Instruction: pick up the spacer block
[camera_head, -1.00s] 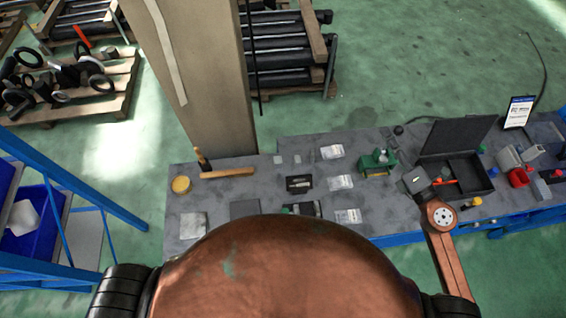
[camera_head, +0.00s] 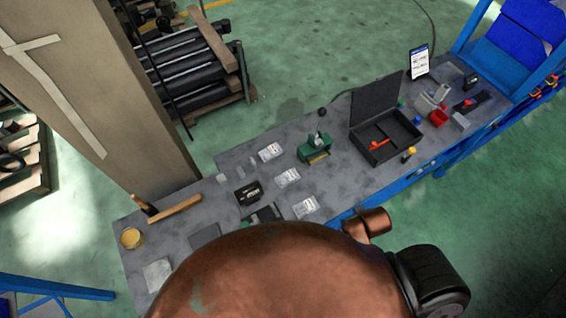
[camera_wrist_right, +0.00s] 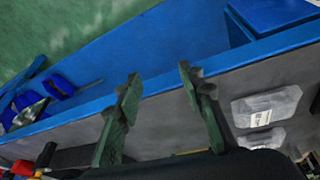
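Several small grey pieces lie on the grey workbench (camera_head: 335,178) in the head view; I cannot tell which one is the spacer block. Among them are a small pale block (camera_head: 222,178), a grey block (camera_head: 461,121) at the right end and a flat light grey square (camera_head: 157,275) at the near left. My right gripper (camera_wrist_right: 158,78) shows in the right wrist view with its two green fingers apart and nothing between them, over the bench's blue edge. It is not visible in the head view. My left gripper is in neither view.
A black open case (camera_head: 384,140) holds a red tool. A green device (camera_head: 314,148), a hammer (camera_head: 172,209), a yellow tin (camera_head: 131,238) and clear packets (camera_head: 288,178) lie on the bench. A beige pillar (camera_head: 110,100) rises behind it.

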